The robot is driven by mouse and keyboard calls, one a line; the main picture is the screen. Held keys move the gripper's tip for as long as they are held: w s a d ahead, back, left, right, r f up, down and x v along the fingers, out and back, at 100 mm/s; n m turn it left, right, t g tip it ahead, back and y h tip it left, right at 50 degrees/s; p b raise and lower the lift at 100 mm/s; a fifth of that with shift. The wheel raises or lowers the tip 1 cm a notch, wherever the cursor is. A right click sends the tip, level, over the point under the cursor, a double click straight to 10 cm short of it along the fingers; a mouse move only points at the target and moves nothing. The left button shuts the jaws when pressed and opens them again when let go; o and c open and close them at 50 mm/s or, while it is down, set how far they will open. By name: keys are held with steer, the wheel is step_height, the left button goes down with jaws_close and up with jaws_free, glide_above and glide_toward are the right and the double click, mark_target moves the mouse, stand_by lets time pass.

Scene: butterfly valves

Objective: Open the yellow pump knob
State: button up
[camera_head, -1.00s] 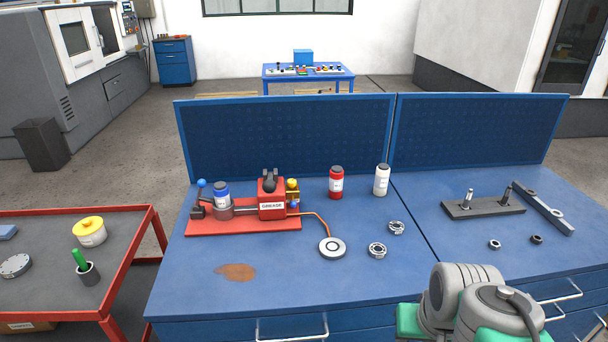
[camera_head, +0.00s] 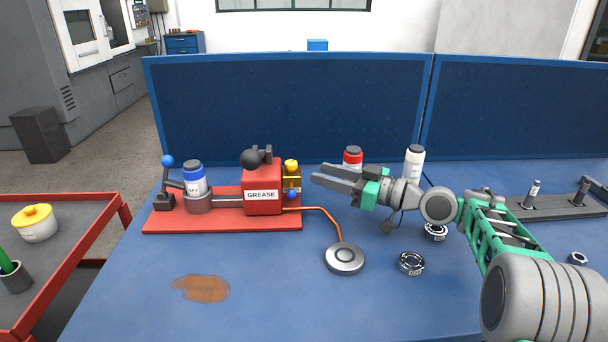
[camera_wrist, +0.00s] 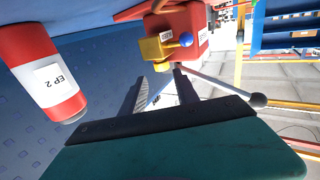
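The yellow knob (camera_head: 291,166) sits on top of a brass-coloured block (camera_head: 291,184) at the right side of the red grease box (camera_head: 262,196). A small blue ball (camera_head: 292,195) is on the block's front. My gripper (camera_head: 318,174) is open and empty, pointing left, a short way right of the knob and apart from it. The wrist view shows the scene turned nearly upside down, with the knob (camera_wrist: 162,66) just beyond the gap between my fingers (camera_wrist: 160,92). The blue ball (camera_wrist: 186,40) is beside it.
A red bottle (camera_head: 352,160) and a white bottle (camera_head: 414,165) stand behind my gripper. An orange hose (camera_head: 328,214) runs to a round metal disc (camera_head: 344,258). Two bearings (camera_head: 411,263) lie nearby. The blue tabletop's front is mostly clear, with a brown stain (camera_head: 204,289).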

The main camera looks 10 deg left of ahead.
mark_target(300, 174)
steer(key=x, duration=0.7)
steer(key=shift+s, duration=0.15)
jaws_close()
